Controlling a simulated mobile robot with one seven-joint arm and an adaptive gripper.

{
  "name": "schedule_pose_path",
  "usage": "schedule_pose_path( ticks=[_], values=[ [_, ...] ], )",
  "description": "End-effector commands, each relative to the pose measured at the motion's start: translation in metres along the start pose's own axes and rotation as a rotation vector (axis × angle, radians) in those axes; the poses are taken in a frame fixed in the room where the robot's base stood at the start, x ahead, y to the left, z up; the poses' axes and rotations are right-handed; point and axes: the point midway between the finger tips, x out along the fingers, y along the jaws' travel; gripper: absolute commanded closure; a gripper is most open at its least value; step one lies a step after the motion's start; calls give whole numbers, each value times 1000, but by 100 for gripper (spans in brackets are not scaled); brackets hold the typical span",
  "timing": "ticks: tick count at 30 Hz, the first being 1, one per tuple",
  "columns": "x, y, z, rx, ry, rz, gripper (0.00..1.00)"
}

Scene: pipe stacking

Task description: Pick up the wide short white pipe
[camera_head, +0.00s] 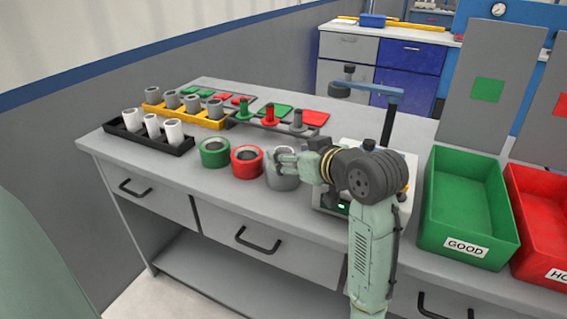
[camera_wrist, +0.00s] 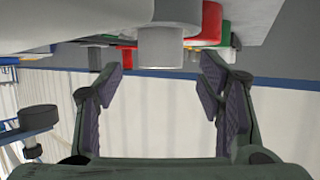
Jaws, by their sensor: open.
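A wide short pale grey-white pipe (camera_head: 282,183) stands on the table in the head view, at the right end of a row with a wide green pipe (camera_head: 214,153) and a wide red pipe (camera_head: 246,163). My gripper (camera_head: 275,161) is open and empty, just above and beside the pale pipe, partly covering it. In the wrist view, which looks upside down, a pale pipe (camera_wrist: 160,50) shows at the top, beyond and between my spread fingertips (camera_wrist: 160,75). I cannot tell whether any finger touches it.
A black tray (camera_head: 122,130) holds narrow white pipes; a yellow rack (camera_head: 205,121) holds grey ones. Small flanged parts stand on a dark rack behind. A stand with a blue arm (camera_head: 368,88) is behind my gripper. Green (camera_head: 432,225) and red (camera_head: 520,228) bins are at right.

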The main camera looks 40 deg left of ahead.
Motion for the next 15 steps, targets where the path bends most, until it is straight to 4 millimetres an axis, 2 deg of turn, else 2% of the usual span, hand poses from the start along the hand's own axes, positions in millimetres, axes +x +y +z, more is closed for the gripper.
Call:
schedule_pose_path(
  ticks=[5,12,15],
  values=[
    [17,-1,0,-1,-1,-2,38],
    [19,-1,0,-1,0,-1,38],
    [19,-1,0,-1,1,0,45]
  ],
)
